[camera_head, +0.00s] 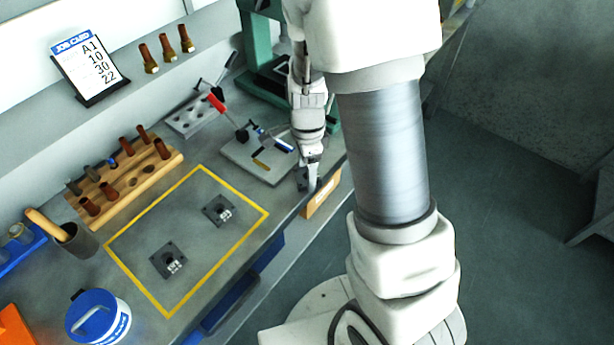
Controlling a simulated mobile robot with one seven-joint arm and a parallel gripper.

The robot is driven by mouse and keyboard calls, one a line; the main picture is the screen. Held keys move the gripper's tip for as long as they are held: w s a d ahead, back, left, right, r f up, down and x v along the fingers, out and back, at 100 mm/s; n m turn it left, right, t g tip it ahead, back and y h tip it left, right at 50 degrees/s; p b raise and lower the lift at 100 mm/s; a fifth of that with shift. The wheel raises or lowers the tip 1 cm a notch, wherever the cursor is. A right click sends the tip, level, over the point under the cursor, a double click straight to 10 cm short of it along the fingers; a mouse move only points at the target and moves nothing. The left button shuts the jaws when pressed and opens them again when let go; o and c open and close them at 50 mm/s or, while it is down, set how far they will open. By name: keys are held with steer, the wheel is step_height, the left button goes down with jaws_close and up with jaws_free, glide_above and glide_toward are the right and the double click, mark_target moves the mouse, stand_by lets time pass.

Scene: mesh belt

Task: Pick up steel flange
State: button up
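Two dark square plates with a raised shiny round hub, which look like steel flanges, lie flat inside the yellow outline on the grey bench. One flange (168,261) is nearer the front, the other flange (219,210) is farther back and to the right. My gripper (309,184) points down at the bench's right edge, well to the right of both flanges. A small dark shape shows beside its fingertips; I cannot tell whether it is a part or a finger. The finger gap is too small to read.
A cardboard-coloured box (323,194) stands by my gripper at the bench edge. A grey fixture with a clamp (257,158) is just left of it. A wooden rack (125,180), a blue-lidded tub (97,316) and a green machine frame (258,50) surround the yellow outline (245,197).

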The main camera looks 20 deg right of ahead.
jaws_close()
